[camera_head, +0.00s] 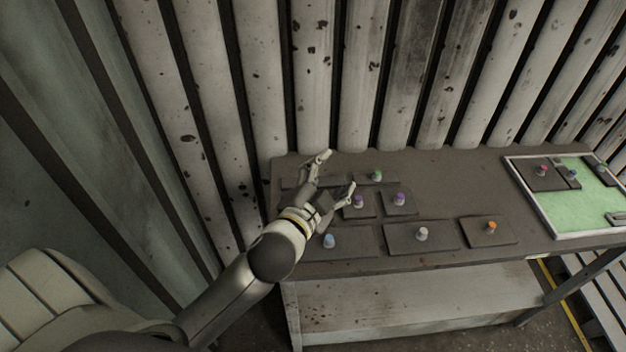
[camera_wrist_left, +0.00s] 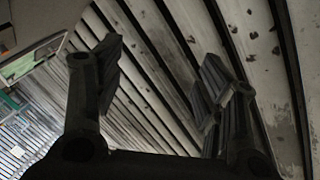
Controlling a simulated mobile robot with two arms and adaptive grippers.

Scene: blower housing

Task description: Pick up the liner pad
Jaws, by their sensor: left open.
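Several flat dark plates with coloured knobs lie on the table; I cannot tell which is the liner pad. They include a plate with a green knob (camera_head: 377,175), one with a purple knob (camera_head: 399,199), one with a violet knob (camera_head: 359,202), one with a light blue knob (camera_head: 330,241), one with a white knob (camera_head: 421,233) and one with an orange knob (camera_head: 491,227). My left gripper (camera_head: 337,170) is open and empty over the table's left part, partly covering plates there. In the left wrist view, its open fingers (camera_wrist_left: 160,82) have nothing between them. My right gripper is not in view.
The dark table (camera_head: 460,175) stands against a ribbed metal wall (camera_head: 385,70). A green board with a pale rim (camera_head: 580,203) lies on its right and carries several more plates. Bare table top lies between the plates and the board.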

